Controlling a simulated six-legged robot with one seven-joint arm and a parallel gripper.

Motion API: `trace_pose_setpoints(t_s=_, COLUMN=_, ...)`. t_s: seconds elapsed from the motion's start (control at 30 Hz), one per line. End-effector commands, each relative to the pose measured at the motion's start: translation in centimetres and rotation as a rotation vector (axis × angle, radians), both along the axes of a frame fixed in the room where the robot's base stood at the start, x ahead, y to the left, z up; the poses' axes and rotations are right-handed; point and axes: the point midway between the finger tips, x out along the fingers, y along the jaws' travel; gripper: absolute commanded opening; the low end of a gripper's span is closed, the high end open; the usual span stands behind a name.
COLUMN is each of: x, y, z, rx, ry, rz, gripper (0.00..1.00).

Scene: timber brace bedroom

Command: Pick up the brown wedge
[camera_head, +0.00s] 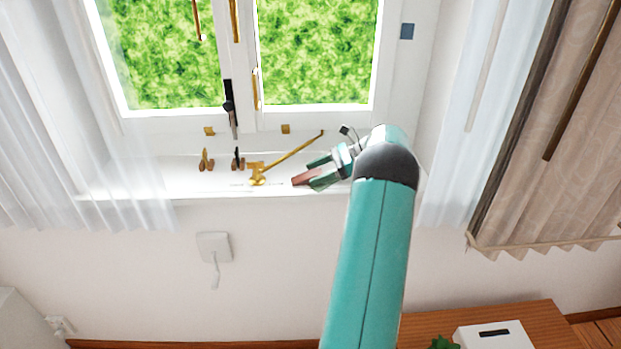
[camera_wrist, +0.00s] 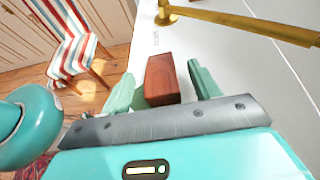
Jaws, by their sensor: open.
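The brown wedge (camera_wrist: 161,78) is a small reddish-brown block on the white window sill. In the wrist view it sits between the two open fingers of my gripper (camera_wrist: 162,85), with a gap showing on the right side and the left finger close to it. In the head view the wedge (camera_head: 302,181) shows at the tips of my gripper (camera_head: 314,176), partly hidden by the fingers. I cannot tell whether either finger touches it.
The window frame rises behind. A striped chair (camera_wrist: 75,45) stands on the floor below.

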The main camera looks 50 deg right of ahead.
Motion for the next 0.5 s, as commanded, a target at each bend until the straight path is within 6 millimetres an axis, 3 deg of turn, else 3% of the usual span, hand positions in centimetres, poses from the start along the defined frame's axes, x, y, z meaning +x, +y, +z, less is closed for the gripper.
trace_pose_setpoints(t_s=0.13, x=1.27, y=1.35, z=-0.73, rx=0.0, ry=0.0, rz=0.001, gripper=0.62)
trace_pose_setpoints(t_s=0.4, x=1.52, y=1.57, z=-0.92, rx=-0.002, ry=0.0, rz=-0.001, gripper=0.62)
trace_pose_setpoints(t_s=0.5, x=1.51, y=1.56, z=-0.92, rx=-0.002, ry=0.0, rz=-0.001, gripper=0.44)
